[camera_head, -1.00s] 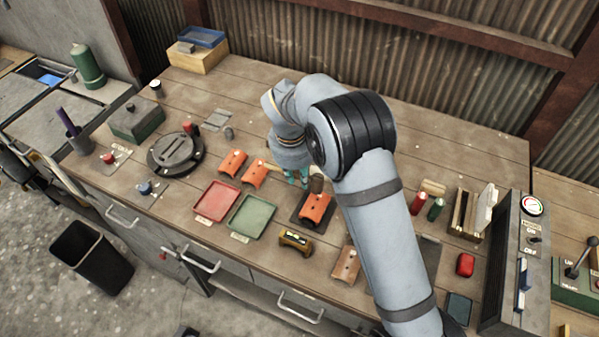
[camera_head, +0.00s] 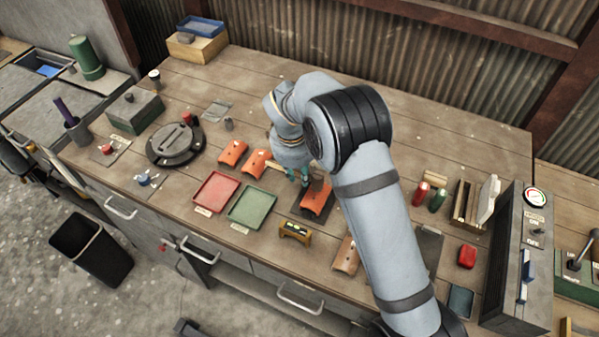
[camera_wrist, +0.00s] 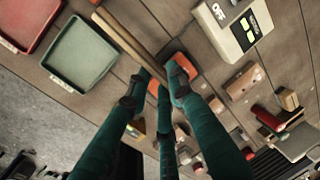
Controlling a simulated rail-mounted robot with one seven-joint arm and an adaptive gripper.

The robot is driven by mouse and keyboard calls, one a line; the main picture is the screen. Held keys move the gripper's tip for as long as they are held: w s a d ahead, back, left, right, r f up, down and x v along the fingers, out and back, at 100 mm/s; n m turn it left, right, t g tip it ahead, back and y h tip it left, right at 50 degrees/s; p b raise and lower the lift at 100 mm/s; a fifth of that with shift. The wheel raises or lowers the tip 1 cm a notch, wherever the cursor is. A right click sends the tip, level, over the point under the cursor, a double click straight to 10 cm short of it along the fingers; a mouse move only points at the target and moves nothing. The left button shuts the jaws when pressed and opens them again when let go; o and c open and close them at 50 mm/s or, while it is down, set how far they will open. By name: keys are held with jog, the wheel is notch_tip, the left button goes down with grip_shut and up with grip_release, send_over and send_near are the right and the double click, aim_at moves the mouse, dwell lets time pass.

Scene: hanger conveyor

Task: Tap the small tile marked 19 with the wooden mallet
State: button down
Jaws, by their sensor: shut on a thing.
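My gripper (camera_head: 298,176) has teal fingers shut on the wooden mallet. The mallet's pale handle (camera_wrist: 125,38) runs to the upper left in the wrist view, and its brown head (camera_head: 317,184) shows right of the fingers in the head view. The head is right over or against the far end of an orange curved tile (camera_head: 316,204) on a dark plate; I cannot tell whether they touch. Two more orange tiles (camera_head: 233,152) (camera_head: 256,163) lie to the left, and a paler one (camera_head: 346,255) lies nearer the front. I cannot read any number on the tiles.
A red tray (camera_head: 215,191) and a green tray (camera_head: 252,206) lie left of the dark plate. A yellow-and-black block (camera_head: 295,232) stands in front. Red (camera_head: 421,192) and green (camera_head: 438,199) cylinders stand right of my arm. The back of the bench is mostly clear.

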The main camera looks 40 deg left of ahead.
jog(key=shift+f, duration=0.1)
jog(key=b+x, duration=0.1)
jog(key=b, duration=0.1)
jog(key=b+x, duration=0.2)
jog(key=shift+s+d+f, duration=0.1)
jog(key=shift+s+f, duration=0.05)
jog(key=shift+s, duration=0.15)
jog(key=w+p+v, duration=0.1)
jog(key=p+v, duration=0.2)
jog(key=v, duration=0.5)
jog(key=shift+w+r+p, duration=0.25)
jog(key=shift+r+p, duration=0.05)
jog(key=shift+p, duration=0.1)
jog(key=shift+w, duration=0.1)
dwell(1.1)
